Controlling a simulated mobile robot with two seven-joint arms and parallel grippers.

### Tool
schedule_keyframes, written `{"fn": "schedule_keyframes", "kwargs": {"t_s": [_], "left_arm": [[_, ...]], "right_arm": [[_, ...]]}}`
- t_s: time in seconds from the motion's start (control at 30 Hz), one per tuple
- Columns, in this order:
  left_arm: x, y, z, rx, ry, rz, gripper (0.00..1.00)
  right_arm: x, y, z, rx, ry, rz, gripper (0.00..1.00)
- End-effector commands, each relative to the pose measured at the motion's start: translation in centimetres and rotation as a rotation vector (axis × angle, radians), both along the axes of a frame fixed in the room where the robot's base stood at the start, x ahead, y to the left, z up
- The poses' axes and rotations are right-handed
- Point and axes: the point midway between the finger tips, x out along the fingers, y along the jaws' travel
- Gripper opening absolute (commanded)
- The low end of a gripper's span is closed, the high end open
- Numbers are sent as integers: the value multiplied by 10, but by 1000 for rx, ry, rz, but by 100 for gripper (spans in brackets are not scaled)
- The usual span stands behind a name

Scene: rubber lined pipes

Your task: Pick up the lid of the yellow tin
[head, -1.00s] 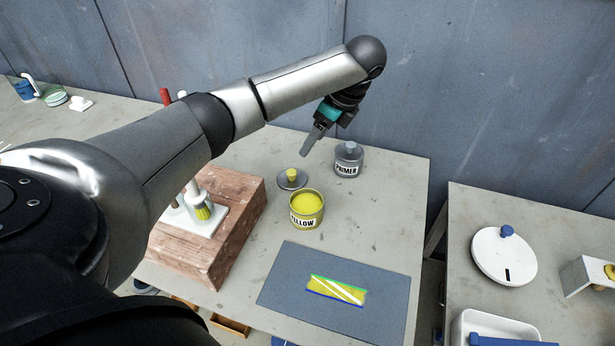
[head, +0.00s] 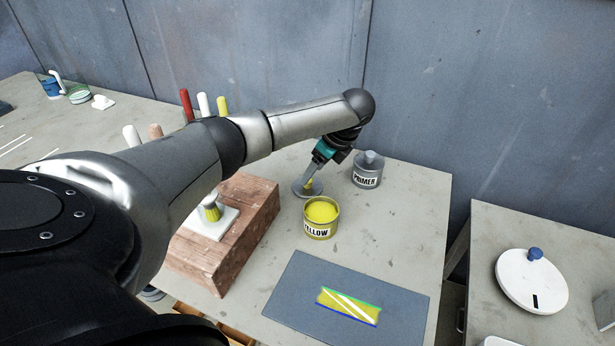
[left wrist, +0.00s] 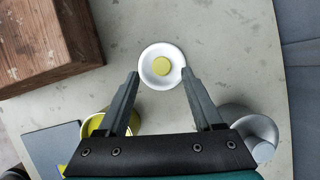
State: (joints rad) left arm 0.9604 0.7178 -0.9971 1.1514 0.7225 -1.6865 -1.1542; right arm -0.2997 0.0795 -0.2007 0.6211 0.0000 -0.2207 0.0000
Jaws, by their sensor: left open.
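The lid (head: 298,190) of the yellow tin is a pale round disc with a yellow knob. It lies on the table behind the yellow tin (head: 321,228), which stands open and full of yellow. My left gripper (head: 309,187) is open over the lid, its fingers pointing down at the knob and partly hiding it. In the left wrist view, the lid (left wrist: 148,80) and its knob lie between the lines of the two spread fingertips (left wrist: 159,73). My right gripper is not in view.
A grey primer tin (head: 366,172) with its lid on stands close right of my left gripper. A brick-coloured block (head: 245,230) is to the left. A grey mat (head: 290,290) with a yellow striped piece lies in front.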

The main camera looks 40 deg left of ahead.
Motion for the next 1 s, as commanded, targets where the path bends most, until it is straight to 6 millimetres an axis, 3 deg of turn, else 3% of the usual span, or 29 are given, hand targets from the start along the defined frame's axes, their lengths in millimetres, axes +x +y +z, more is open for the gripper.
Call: {"fn": "schedule_keyframes", "kwargs": {"t_s": [0.2, 0.53, 1.0], "left_arm": [[0, 13, -31, 0, 2, 0, 68], [0, 16, -35, 0, 0, -1, 66], [0, 16, -35, 0, 0, -1, 14]], "right_arm": [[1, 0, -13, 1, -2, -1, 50], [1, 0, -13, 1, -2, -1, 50], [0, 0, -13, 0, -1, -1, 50]]}}
